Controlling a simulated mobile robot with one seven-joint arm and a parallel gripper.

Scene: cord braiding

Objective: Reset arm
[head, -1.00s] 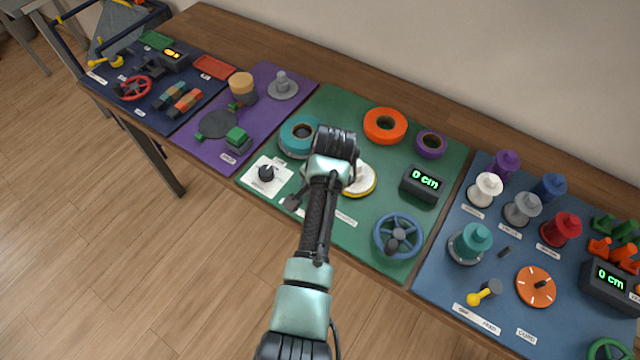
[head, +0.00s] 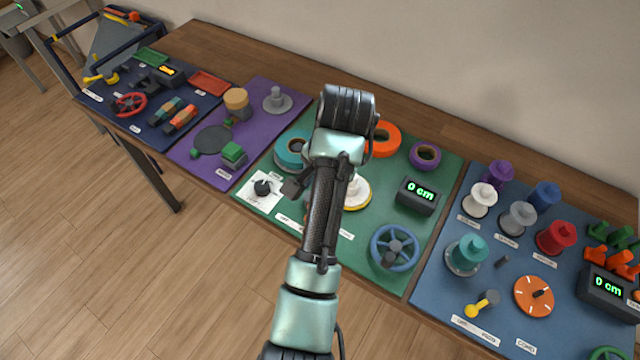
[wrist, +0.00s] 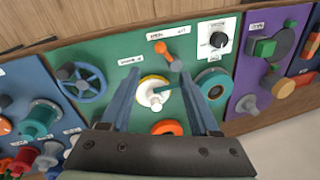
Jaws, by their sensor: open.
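My gripper shows in the wrist view (wrist: 165,98) with its two blue-grey fingers spread wide and nothing between them. It is above the green mat (head: 365,265). Beyond the fingers, a white spool on a yellow-rimmed disc (wrist: 155,92) lies below, apart from the fingers. In the head view my arm reaches up over the green mat, and the gripper itself is hidden behind the wrist. The arm partly covers the white spool (head: 354,190) and a teal ring (head: 290,150).
The green mat also holds an orange ring (head: 384,138), purple ring (head: 425,155), blue handwheel (head: 395,248), display reading 0 cm (head: 419,193) and a black knob (head: 263,188). A blue mat (head: 440,290) with several spools is right. Purple (head: 188,165) and navy mats are left.

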